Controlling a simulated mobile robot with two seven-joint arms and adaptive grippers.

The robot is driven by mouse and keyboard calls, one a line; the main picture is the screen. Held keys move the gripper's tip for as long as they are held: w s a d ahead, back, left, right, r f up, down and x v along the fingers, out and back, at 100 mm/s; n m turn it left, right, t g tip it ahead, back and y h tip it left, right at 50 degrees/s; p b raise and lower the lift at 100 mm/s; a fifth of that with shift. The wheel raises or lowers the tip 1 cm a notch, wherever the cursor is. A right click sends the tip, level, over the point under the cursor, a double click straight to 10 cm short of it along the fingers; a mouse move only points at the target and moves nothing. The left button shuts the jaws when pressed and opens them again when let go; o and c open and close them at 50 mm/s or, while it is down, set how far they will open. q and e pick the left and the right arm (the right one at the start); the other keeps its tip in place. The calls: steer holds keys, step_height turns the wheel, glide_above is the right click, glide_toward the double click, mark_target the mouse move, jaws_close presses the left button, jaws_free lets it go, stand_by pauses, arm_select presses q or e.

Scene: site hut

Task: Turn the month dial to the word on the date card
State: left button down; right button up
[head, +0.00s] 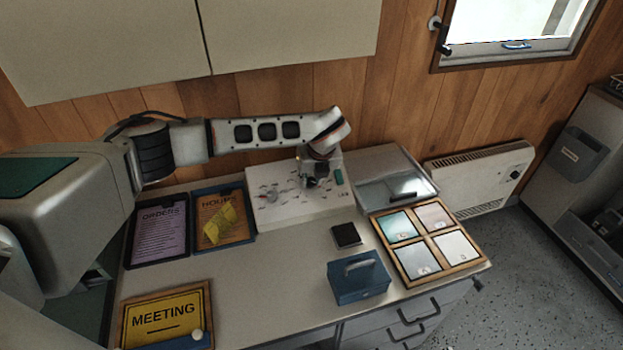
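A white box (300,212) with small dark and red markings on its top stands at the back of the counter. The markings are too small to read, and I cannot make out which part is the month dial. My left gripper (311,183) points down over the box's back right part, at or just above its top. It hides what is under it, and its fingers are too small and dark to tell open from shut. A green piece (338,177) sits at the box's right edge. I cannot pick out the date card. My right gripper is not in view.
Trays labelled ORDERS (129,236) and HOURS (236,241) lie left of the box. A MEETING sign (165,292), a blue handled box (358,285), a black pad (346,235), a four-part wooden tray (457,272) and a clear-lidded case (380,192) share the counter (270,285). Cupboards (290,35) hang above.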

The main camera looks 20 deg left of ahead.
arm_select(q)
steer(key=shift+r+m, duration=0.1)
steer(key=shift+m, duration=1.1)
steer(key=m, duration=0.3)
steer(key=shift+y, duration=0.3)
steer(key=c, duration=1.8)
jaws_free()
steer(key=shift+d, duration=0.1)
steer(key=v, duration=0.5)
steer(key=s+d, duration=0.8)
steer(key=shift+s, duration=0.35)
